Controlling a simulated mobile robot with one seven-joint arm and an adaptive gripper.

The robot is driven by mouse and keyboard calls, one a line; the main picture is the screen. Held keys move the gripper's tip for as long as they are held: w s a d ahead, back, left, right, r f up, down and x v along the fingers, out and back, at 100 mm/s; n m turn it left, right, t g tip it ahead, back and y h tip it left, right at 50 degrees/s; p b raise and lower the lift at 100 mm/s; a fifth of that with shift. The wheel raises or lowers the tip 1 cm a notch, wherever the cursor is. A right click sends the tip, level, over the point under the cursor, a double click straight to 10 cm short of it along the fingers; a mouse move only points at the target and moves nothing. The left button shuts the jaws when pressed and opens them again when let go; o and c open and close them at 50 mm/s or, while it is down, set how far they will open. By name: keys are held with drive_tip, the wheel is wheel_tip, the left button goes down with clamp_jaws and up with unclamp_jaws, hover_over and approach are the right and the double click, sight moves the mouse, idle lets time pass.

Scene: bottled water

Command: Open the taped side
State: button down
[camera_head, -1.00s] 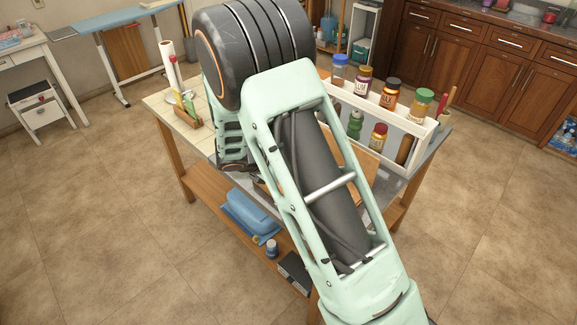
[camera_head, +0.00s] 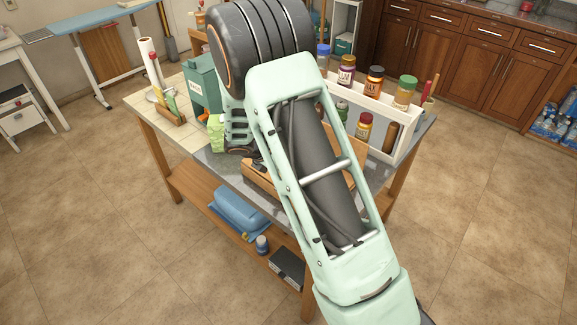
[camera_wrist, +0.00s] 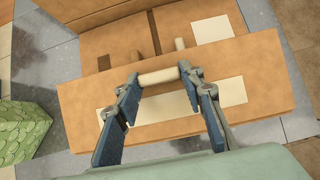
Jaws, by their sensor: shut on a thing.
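A tan box with a wood-like look (camera_wrist: 258,118) fills the middle of the wrist view, with white patches and narrow brown strips on its panels. I cannot tell which marks are tape. A pale round handle (camera_wrist: 158,76) lies across the front panel, and a second pale peg (camera_wrist: 180,43) shows just behind it. My gripper (camera_wrist: 158,78) has its two fingers at the ends of the round handle, shut on it.
A green leafy-patterned object (camera_wrist: 28,128) stands left of the box. On the table (camera_head: 222,165) are a teal box (camera_head: 203,86), a white rack (camera_head: 408,132) with several jars, and a paper roll (camera_head: 148,62). Floor around the table is clear.

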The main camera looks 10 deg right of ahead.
drive_tip(key=shift+d+f, duration=0.35)
idle(0.4)
drive_tip(key=c, duration=1.3)
unclamp_jaws()
drive_tip(key=shift+o, duration=0.2)
drive_tip(key=shift+a, duration=0.1)
drive_tip(key=shift+a+r, duration=0.1)
drive_tip(key=shift+r, duration=0.1)
drive_tip(key=v, duration=1.1)
drive_tip(key=shift+a+r, duration=0.2)
drive_tip(key=shift+s, duration=0.1)
